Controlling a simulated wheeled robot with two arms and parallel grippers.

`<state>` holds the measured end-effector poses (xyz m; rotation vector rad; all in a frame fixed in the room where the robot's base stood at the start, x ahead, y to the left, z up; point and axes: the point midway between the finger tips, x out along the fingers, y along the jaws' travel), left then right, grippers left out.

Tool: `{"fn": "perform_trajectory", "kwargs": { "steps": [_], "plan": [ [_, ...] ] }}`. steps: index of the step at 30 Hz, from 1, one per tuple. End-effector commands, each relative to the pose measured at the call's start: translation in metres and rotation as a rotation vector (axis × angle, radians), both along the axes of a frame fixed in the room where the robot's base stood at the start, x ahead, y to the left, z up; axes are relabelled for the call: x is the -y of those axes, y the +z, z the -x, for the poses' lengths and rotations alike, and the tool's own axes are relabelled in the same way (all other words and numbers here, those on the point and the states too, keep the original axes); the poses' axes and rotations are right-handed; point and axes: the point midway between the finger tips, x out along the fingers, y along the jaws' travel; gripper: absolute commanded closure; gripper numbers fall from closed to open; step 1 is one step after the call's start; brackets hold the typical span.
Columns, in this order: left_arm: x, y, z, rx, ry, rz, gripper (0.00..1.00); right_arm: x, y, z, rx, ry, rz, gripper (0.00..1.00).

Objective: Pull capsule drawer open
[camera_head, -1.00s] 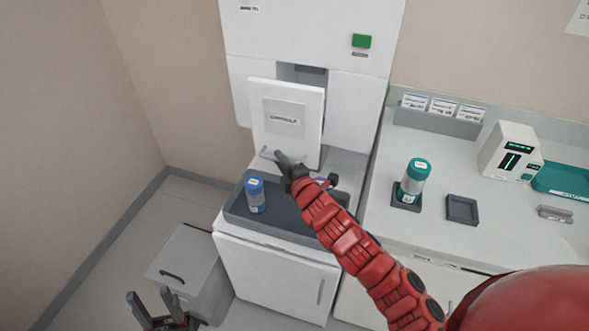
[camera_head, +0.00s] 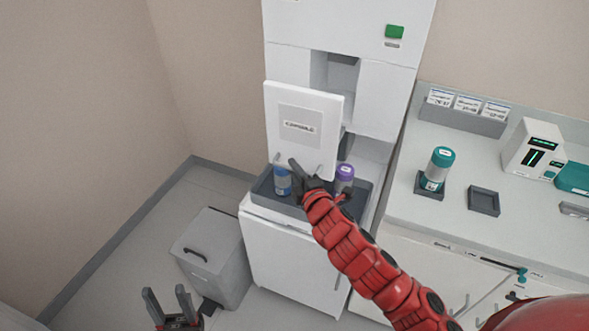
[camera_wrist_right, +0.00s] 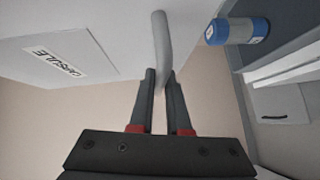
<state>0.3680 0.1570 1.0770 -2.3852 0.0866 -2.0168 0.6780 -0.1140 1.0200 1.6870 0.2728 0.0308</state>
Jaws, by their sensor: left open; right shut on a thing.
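The capsule drawer (camera_head: 304,108) is a white front panel with a grey label plate reading CAPSULE, standing out from the tall white cabinet with a dark opening behind it. Its handle is a light bar at the lower edge, seen in the right wrist view (camera_wrist_right: 163,45). My right gripper (camera_head: 299,168) is at that handle; in the right wrist view its two dark fingers (camera_wrist_right: 160,80) are closed around the bar. The middle of the handle is hidden by the gripper in the head view. My left gripper (camera_head: 168,302) is open and empty, low at the front left, away from the drawer.
A blue-capped container (camera_head: 282,182) and a purple-capped one (camera_head: 345,178) stand in the dark tray (camera_head: 262,190) below the drawer. A grey bin (camera_head: 212,250) stands on the floor at left. The right counter (camera_head: 410,215) holds a teal-capped container (camera_head: 437,168) and a white device (camera_head: 532,147).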

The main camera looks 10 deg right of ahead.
Motion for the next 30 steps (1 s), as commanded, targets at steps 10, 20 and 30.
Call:
{"fn": "perform_trajectory", "kwargs": {
  "steps": [10,20,30],
  "plan": [
    [0.0,0.0,0.0,0.0,0.0,0.0,0.5,0.0,0.0,0.0,-0.001,0.0,0.0,0.55],
    [0.0,-0.002,0.0,0.0,0.0,0.0,0.5,0.004,0.001,0.01,0.0,-0.002,0.002,0.55],
    [0.0,0.014,0.0,-0.001,0.0,0.0,0.5,0.014,0.017,0.065,-0.006,-0.001,-0.002,0.55]
  ]
}}
